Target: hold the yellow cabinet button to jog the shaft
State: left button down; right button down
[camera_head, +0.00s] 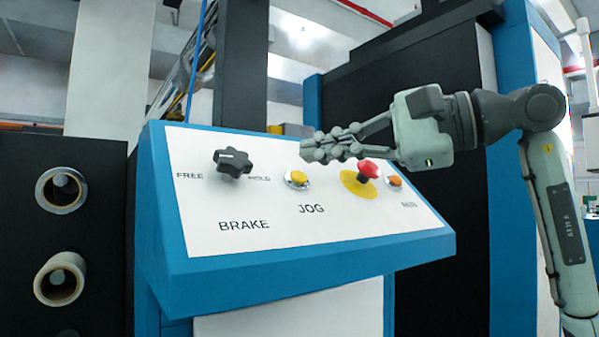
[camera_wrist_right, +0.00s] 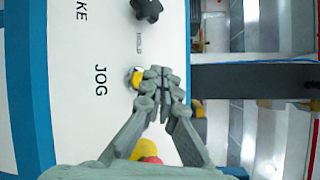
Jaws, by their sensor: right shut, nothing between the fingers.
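The yellow button (camera_head: 297,178) in a silver ring sits above the word JOG on the white face of the blue-edged cabinet panel (camera_head: 330,232). In the right wrist view the yellow button (camera_wrist_right: 136,78) shows beside my fingertips, which cover part of it. My right gripper (camera_head: 308,150) is shut and empty, coming in from the right, its tips just above the button in the head view. Whether the tips touch the panel or button cannot be told. In the right wrist view my right gripper (camera_wrist_right: 158,76) also shows with its fingers together. My left gripper is not in view.
A black BRAKE knob (camera_head: 232,163) stands left of the button. A red mushroom button (camera_head: 368,170) on a yellow disc and an orange button (camera_head: 394,181) are to the right, under my right gripper. Two roll ends (camera_head: 60,279) protrude at the far left.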

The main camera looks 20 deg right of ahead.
jog(key=s+r, duration=0.1)
jog(key=s+d+r+p, duration=0.1)
jog(key=shift+s+r, duration=0.25)
jog(key=shift+r, duration=0.1)
dwell(0.9)
